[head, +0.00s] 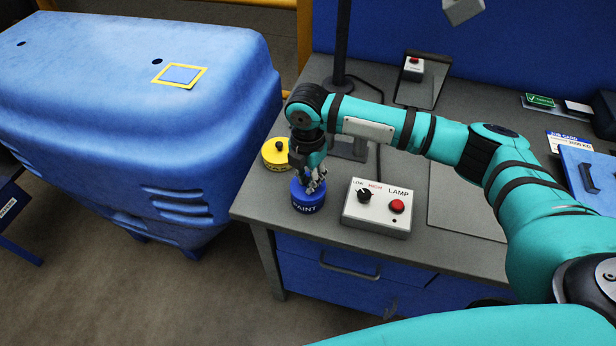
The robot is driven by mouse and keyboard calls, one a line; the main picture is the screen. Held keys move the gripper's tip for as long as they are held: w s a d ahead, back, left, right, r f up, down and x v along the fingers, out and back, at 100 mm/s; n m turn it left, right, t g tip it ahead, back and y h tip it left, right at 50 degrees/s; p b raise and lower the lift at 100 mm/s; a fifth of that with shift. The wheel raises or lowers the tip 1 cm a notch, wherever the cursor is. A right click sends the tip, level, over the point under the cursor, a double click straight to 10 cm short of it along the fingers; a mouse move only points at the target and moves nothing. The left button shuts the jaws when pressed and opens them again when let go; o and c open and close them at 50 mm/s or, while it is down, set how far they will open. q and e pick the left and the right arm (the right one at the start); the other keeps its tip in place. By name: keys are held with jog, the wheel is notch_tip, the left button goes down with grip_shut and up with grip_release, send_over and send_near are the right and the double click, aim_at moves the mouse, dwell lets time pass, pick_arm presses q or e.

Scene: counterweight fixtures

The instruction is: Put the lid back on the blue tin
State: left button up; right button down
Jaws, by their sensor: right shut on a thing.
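The blue tin (307,204), marked PAINT, stands upright near the left front corner of the grey bench. My right gripper (315,187) points down directly over it and is shut on the blue lid (299,187) at the tin's top. The fingers hide the lid's grip and much of its top. I cannot tell whether the lid is fully seated or slightly raised. My left gripper is not in view.
A yellow tin with a black knob (276,153) stands just behind left. A lamp control box (378,207) with a red button is close on the right. The bench's left edge (243,190) is near, beside a large blue housing (130,100).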

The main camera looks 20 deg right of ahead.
jog(key=shift+f+p, duration=0.15)
jog(key=shift+p, duration=0.65)
dwell(0.8)
dwell(0.3)
jog(key=c, duration=0.7)
grip_release()
jog(key=shift+r+p, duration=3.55)
jog(key=shift+p, duration=0.3)
jog(key=shift+c, duration=0.6)
grip_shut()
